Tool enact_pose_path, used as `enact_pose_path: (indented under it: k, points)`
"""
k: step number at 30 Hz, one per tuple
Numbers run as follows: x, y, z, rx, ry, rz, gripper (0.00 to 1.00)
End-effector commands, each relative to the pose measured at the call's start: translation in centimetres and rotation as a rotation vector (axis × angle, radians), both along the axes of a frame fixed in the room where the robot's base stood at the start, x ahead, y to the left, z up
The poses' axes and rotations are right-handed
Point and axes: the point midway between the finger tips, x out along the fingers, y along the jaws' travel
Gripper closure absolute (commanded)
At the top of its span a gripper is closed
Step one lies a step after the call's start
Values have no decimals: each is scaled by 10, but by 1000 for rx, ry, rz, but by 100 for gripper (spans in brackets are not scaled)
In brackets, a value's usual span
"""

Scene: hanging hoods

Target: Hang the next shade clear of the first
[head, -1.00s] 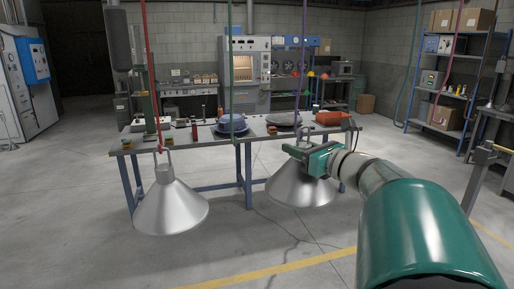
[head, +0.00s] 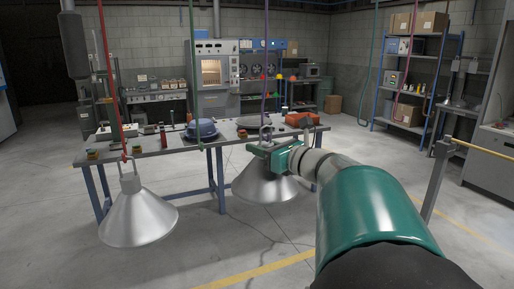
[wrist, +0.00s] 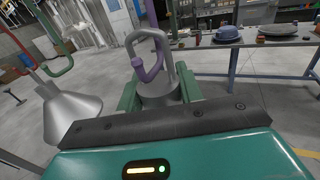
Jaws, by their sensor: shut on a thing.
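A silver cone shade (head: 138,220) hangs at left in the head view by its loop from the red cord's hook (head: 124,157). It also shows at left in the wrist view (wrist: 70,115). A second silver shade (head: 265,187) is upright to its right, with a clear gap between them. My gripper (head: 268,150) is shut on the second shade's neck (wrist: 158,94), below its loop (wrist: 132,48). The purple hook (wrist: 149,70) overlaps the loop's opening in the wrist view and appears to pass through it. Whether it bears weight cannot be told.
A green cord (head: 193,70) hangs between the shades, with its hook (wrist: 62,62) in the wrist view. A workbench (head: 165,150) with pans and tools stands behind. A post with a yellow rail (head: 438,175) is at right. Floor between the shades is open.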

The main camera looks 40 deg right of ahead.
Motion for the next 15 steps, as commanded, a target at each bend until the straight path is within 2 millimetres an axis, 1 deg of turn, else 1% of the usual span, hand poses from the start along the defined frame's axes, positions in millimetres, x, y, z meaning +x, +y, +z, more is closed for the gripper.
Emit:
enact_pose_path:
  k: [15]
  points:
    - [0, 0, -7, 0, -1, 1, 100]
